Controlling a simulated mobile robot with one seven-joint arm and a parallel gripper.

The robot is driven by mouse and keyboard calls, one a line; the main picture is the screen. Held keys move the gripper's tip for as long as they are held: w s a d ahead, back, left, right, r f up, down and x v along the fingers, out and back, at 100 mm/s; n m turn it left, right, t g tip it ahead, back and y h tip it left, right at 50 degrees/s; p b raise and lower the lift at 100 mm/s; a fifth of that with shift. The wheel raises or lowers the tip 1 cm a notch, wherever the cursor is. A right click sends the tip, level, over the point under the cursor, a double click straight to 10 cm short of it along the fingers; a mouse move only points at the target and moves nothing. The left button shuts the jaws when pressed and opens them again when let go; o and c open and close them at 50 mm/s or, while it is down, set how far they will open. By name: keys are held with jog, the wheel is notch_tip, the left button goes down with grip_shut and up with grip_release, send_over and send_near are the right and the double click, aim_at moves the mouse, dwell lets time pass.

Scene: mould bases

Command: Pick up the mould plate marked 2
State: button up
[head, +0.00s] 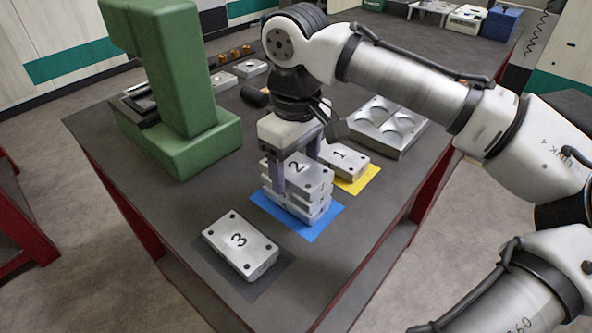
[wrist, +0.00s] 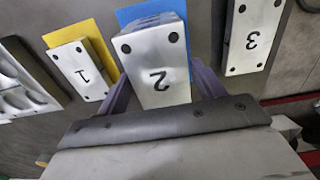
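The mould plate marked 2 (head: 303,174) is a grey metal plate with dark corner holes. It is at the top of a stack of grey blocks over a blue mat (head: 312,231). In the wrist view plate 2 (wrist: 156,72) fills the middle, its number upside down. My gripper (head: 297,165) points down over it, one finger on each side. The wrist view shows the fingers of my gripper (wrist: 160,84) flanking the plate, with a narrow gap seen on the left; it looks open. The fingertips' contact with the plate is partly hidden.
Plate 1 (head: 341,160) lies on a yellow mat (head: 360,183) close behind right. Plate 3 (head: 240,246) lies on a dark mat at the front left. A tray with round hollows (head: 390,125) is behind; a green machine (head: 185,110) stands at left.

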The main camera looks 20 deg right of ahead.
jog(key=c, duration=1)
jog(key=shift+r, duration=0.1)
jog(key=shift+c, duration=0.2)
